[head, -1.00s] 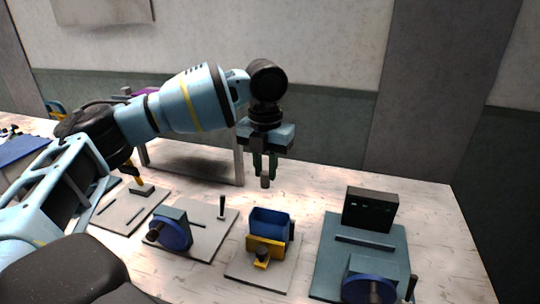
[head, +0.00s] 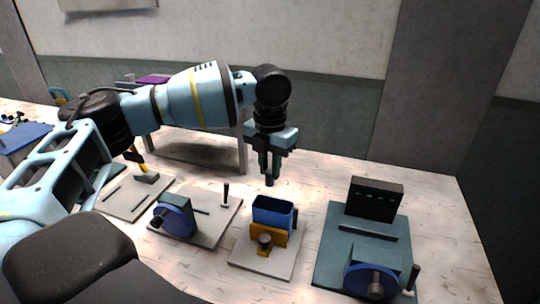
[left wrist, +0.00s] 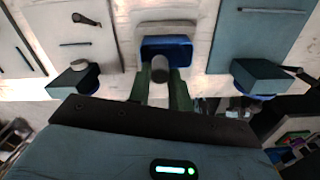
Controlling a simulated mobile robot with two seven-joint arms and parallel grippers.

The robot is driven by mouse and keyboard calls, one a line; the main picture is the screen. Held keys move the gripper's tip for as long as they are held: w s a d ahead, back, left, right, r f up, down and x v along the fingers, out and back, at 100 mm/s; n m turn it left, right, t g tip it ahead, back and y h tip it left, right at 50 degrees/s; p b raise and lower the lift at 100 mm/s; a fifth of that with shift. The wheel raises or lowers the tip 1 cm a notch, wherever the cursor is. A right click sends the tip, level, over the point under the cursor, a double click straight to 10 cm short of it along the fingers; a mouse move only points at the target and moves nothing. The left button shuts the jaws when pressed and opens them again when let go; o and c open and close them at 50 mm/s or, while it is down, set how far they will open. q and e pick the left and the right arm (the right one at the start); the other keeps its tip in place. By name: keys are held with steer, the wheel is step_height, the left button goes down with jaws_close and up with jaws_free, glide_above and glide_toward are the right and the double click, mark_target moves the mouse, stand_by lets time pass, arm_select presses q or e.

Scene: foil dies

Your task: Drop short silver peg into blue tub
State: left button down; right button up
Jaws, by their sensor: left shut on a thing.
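The short silver peg (left wrist: 159,70) is held between the two green fingers of my left gripper (left wrist: 161,84) in the left wrist view. In the head view the left gripper (head: 269,168) points down and the peg (head: 269,181) sticks out below its fingertips. The blue tub (head: 273,213) stands just below the peg in the head view, on a pale plate, with a yellow bracket (head: 264,243) at its front. In the left wrist view the tub (left wrist: 178,42) lies just beyond the peg. The peg is above the tub and apart from it. My right gripper is not in view.
A pale board with a blue wheel (head: 177,221) and an upright dark pin (head: 226,195) is left of the tub. A teal board (head: 337,222) with a dark box (head: 374,198) and another blue wheel (head: 370,281) is on the right. Bare tabletop lies behind the tub.

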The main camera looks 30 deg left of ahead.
mark_target(270, 171)
arm_select(q)
steer(key=shift+f, duration=0.6)
steer(key=c, duration=1.2)
jaws_free()
steer(key=shift+r, duration=0.1)
steer(key=shift+r, duration=3.85)
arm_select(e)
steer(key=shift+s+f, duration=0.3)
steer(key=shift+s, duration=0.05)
arm_select(q)
steer(key=shift+f, duration=0.1)
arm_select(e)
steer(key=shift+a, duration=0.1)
